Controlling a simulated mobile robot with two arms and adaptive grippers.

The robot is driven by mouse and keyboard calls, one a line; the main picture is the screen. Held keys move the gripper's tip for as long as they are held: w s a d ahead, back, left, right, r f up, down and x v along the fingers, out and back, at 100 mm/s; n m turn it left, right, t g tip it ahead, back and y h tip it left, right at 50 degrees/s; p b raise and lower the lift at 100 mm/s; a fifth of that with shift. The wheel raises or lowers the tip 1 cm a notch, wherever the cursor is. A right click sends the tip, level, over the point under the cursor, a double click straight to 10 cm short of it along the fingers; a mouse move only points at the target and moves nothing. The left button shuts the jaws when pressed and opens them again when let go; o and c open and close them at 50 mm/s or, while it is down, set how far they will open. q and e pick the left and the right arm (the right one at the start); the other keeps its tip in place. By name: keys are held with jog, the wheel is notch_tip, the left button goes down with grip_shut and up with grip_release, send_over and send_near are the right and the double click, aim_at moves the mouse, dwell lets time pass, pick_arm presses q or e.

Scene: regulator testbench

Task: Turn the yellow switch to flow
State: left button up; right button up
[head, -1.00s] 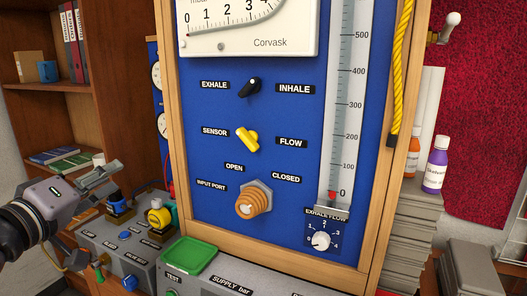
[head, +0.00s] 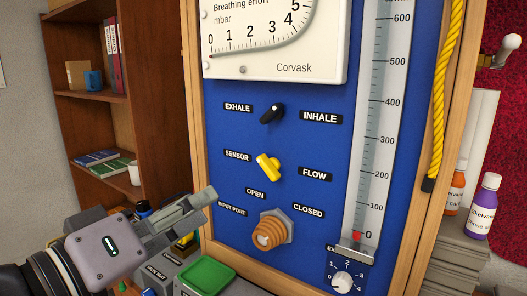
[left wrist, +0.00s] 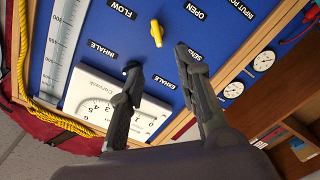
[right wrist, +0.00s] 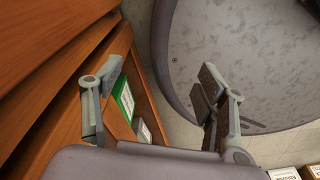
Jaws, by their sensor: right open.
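The yellow switch (head: 268,167) is on the blue panel, between the SENSOR label (head: 237,156) and the FLOW label (head: 315,174). It lies slanted from upper left to lower right; which label it points at is not clear. My left gripper (head: 208,196) is left of and below the switch in the head view, apart from it. In the left wrist view the switch (left wrist: 156,33) shows beyond the open, empty fingers (left wrist: 158,57). My right gripper (right wrist: 165,72) is open and empty, away from the panel, above the floor beside wooden furniture.
A black switch (head: 272,113) sits above the yellow one and an orange ribbed port (head: 271,232) below it. A flow tube (head: 380,130) stands to the right. A green tray (head: 207,275) lies in front of the panel. A bookshelf (head: 150,70) is at left.

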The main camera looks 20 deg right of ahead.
aim_at(265, 170)
pick_arm(q)
jog(key=p+x, duration=0.7)
jog(key=x, duration=0.7)
jog(key=shift+s+d+r, duration=0.1)
jog(key=shift+s+d, duration=0.05)
jog(key=shift+s, duration=0.05)
jog(key=shift+w+d, duration=0.45)
jog(key=shift+d, duration=0.1)
jog(key=shift+c, duration=0.2)
jog(key=shift+c, duration=0.6)
grip_shut()
